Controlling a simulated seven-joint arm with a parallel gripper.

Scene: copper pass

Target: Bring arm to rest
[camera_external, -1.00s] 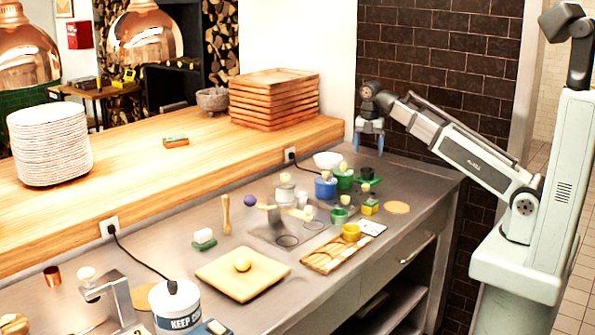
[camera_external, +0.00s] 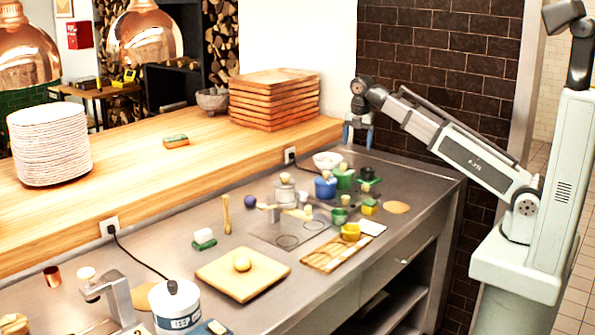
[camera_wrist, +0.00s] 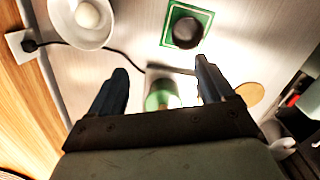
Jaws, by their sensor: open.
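My gripper (camera_external: 358,134) hangs above the far right end of the steel counter, near the brick wall. In the wrist view my gripper (camera_wrist: 160,85) has its two dark fingers spread wide apart, with nothing held between them. Below it in that view are a white bowl (camera_wrist: 62,20) with a pale round thing inside, a dark round cup (camera_wrist: 187,33) on a green square, and a green container (camera_wrist: 160,94) partly hidden behind the gripper body.
The steel counter (camera_external: 130,245) holds a blue pot (camera_external: 325,188), a yellow cup (camera_external: 350,231), a cutting board (camera_external: 215,275) and a white tub (camera_external: 175,300). A wooden ledge (camera_external: 120,175) runs behind, with stacked plates (camera_external: 48,145) and wooden trays (camera_external: 270,100).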

